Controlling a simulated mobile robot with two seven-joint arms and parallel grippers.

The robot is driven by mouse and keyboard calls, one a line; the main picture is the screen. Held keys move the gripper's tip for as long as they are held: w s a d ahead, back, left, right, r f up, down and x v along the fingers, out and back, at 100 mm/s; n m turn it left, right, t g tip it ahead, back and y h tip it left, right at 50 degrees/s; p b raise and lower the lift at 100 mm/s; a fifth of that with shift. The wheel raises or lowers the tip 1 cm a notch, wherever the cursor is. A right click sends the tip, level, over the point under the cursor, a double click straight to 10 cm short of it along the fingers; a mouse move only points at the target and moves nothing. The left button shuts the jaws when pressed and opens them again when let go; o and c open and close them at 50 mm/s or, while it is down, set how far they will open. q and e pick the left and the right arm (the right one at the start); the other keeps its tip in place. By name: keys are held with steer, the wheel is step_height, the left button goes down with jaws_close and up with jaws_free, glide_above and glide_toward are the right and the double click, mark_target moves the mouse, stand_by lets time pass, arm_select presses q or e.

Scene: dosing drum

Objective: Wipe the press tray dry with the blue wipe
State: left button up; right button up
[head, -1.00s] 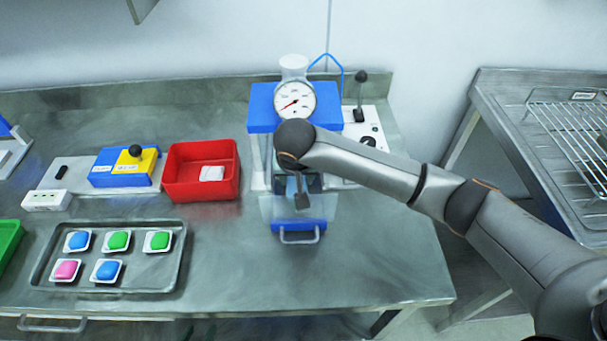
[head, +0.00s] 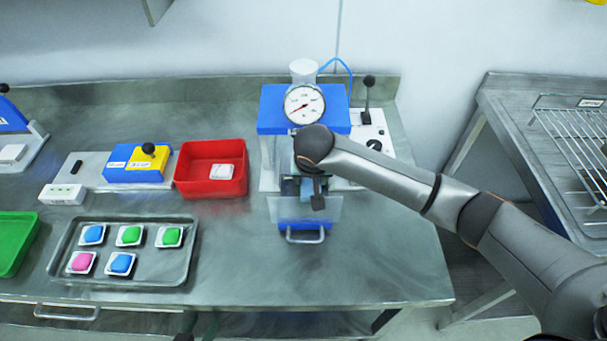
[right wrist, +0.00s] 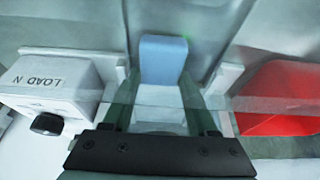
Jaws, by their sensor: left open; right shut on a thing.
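The press (head: 273,115), blue-topped with a round gauge, stands at the back of the bench. My right gripper (head: 318,195) reaches down into its front opening. In the right wrist view the right gripper (right wrist: 163,85) is shut on the blue wipe (right wrist: 163,58), a folded light-blue piece between its fingertips. A pale surface shows below the wipe; I cannot tell whether the wipe touches the press tray, which is mostly hidden by the gripper and clear guard. Only dark tips of my left gripper (head: 195,328) show at the bottom edge, open and away from the press.
A red bin (head: 185,188) with a white packet is left of the press. A metal tray (head: 70,272) with several coloured pods is in front. A green bin (head: 15,240) is far left. A clear guard (head: 285,212) and handle (head: 305,240) are at the press front.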

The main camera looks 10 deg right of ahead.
mark_target(305, 195)
steer(key=shift+d, duration=0.3)
steer(key=shift+w+a+f, duration=0.1)
steer(key=shift+a, duration=0.85)
steer(key=shift+w+a+f, duration=0.1)
steer(key=shift+a, duration=0.85)
steer(key=shift+s+d, duration=0.2)
steer(key=shift+d, duration=0.8)
steer(key=shift+s+d, duration=0.15)
steer(key=shift+d, duration=0.8)
steer(key=shift+w+a+r, duration=0.1)
steer(key=shift+w+a, duration=0.05)
steer(key=shift+a, duration=0.5)
steer(key=shift+w+a+r, duration=0.1)
steer(key=shift+w+a, duration=0.05)
steer(key=shift+a, duration=0.5)
steer(key=shift+w+a+r, duration=0.1)
steer(key=shift+w+a, duration=0.05)
steer(key=shift+a, duration=0.5)
steer(key=shift+s+d+r, duration=0.15)
steer(key=shift+d+r, duration=0.4)
steer(key=shift+d, duration=0.25)
steer(key=shift+s+a, duration=0.15)
steer(key=shift+s, duration=1.75)
steer(key=shift+f, duration=0.85)
